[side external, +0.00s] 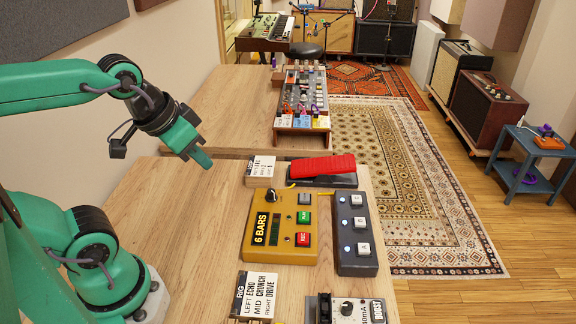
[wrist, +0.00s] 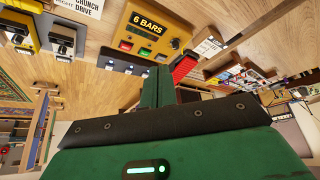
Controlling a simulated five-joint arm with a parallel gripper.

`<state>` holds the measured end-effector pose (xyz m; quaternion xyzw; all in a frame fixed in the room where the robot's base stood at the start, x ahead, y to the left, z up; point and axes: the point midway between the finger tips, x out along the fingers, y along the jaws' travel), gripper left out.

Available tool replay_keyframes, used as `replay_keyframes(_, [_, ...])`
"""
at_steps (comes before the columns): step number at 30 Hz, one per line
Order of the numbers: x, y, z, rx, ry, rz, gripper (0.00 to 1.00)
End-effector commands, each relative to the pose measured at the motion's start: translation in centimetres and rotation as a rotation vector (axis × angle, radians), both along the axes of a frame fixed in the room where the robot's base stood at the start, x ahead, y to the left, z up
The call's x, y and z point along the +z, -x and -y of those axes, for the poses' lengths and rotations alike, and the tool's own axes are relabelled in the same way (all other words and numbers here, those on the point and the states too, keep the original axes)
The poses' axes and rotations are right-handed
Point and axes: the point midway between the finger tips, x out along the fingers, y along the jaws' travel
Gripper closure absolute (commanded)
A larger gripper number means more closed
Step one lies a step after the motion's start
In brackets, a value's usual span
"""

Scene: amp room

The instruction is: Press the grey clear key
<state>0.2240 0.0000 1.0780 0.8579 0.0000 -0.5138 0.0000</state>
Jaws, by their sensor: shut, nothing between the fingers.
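The grey clear key (side external: 304,199) is the farthest of three keys on the yellow looper box (side external: 258,212) in the side external view. A green key (side external: 304,217) is in the middle and a red REC key (side external: 303,239) is nearest the camera. My gripper (side external: 204,159) is shut and empty, above the wooden table, to the left of the box and well apart from it. In the wrist view, the closed green fingers (wrist: 164,75) overlap the area just below the yellow box (wrist: 150,25). The red and green keys show there; the grey key is hard to make out.
A dark three-switch pedal (side external: 353,231) stands right of the box. A red-topped pedal (side external: 322,166) and a label card (side external: 260,167) lie behind it. A "RIG" card (side external: 257,295) and a BOOST pedal (side external: 348,309) are in front. The table (side external: 185,220) left of the box is bare.

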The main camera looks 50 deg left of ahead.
Motion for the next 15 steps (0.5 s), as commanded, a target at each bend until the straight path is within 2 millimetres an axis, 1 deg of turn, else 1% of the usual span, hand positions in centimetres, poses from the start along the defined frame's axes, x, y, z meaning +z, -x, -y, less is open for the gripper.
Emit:
replay_keyframes(5, [0.0, -0.3, 0.0, 0.009, 0.005, 0.003, 1.0])
replay_keyframes(8, [-0.1, -1.0, 0.1, 0.022, 0.013, 0.009, 1.0])
replay_keyframes(11, [-0.2, -1.9, 0.1, 0.044, 0.026, 0.019, 1.0])
replay_keyframes(15, [-0.5, -3.9, 0.2, 0.09, 0.055, 0.039, 1.0])
